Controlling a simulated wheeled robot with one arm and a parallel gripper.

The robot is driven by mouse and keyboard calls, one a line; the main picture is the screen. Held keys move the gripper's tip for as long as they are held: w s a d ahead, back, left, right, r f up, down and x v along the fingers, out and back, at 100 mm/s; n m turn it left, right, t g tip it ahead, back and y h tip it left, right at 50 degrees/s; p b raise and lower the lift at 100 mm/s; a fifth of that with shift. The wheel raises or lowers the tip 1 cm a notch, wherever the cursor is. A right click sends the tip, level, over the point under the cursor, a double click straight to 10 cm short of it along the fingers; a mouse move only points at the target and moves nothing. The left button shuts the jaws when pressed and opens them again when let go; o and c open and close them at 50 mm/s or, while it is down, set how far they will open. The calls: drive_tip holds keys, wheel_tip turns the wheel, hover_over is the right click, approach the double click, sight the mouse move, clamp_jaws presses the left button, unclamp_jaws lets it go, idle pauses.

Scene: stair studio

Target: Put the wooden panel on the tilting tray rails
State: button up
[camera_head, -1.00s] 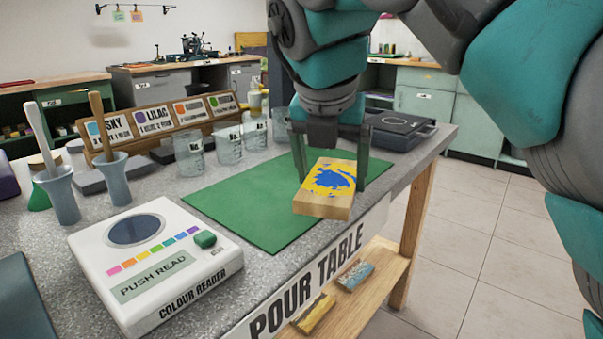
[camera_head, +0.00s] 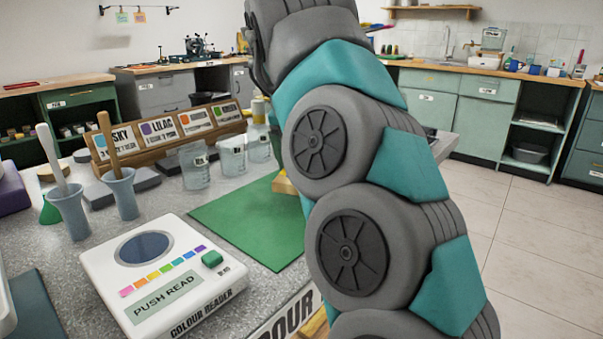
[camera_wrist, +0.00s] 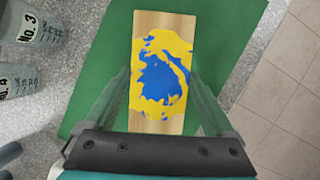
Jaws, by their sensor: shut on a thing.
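The wooden panel (camera_wrist: 144,30) has yellow and blue paint on its pale wood face. It lies lengthwise between the fingers of my gripper (camera_wrist: 160,88), which is shut on its two long sides. In the head view only a small yellow corner of the panel (camera_head: 284,186) shows beside my arm, over the green mat. My arm hides the gripper there. The frames do not clearly show how high the panel is above the mat. The tilting tray rails cannot be made out now; my arm covers the right part of the table.
The green mat (camera_head: 240,228) lies on the grey table. Several beakers (camera_head: 233,156) stand behind it, near the labelled wooden rack (camera_head: 165,136). The colour reader (camera_head: 152,277) is at the front left, and pestles stand in blue cups (camera_head: 122,193). Open floor (camera_head: 530,240) lies to the right.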

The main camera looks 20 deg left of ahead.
drive_tip(key=shift+w+a, duration=0.2)
drive_tip(key=shift+w, duration=0.1)
drive_tip(key=shift+f, duration=1.8)
drive_tip(key=o, duration=1)
drive_tip(key=shift+f, duration=0.15)
drive_tip(key=shift+o, duration=0.8)
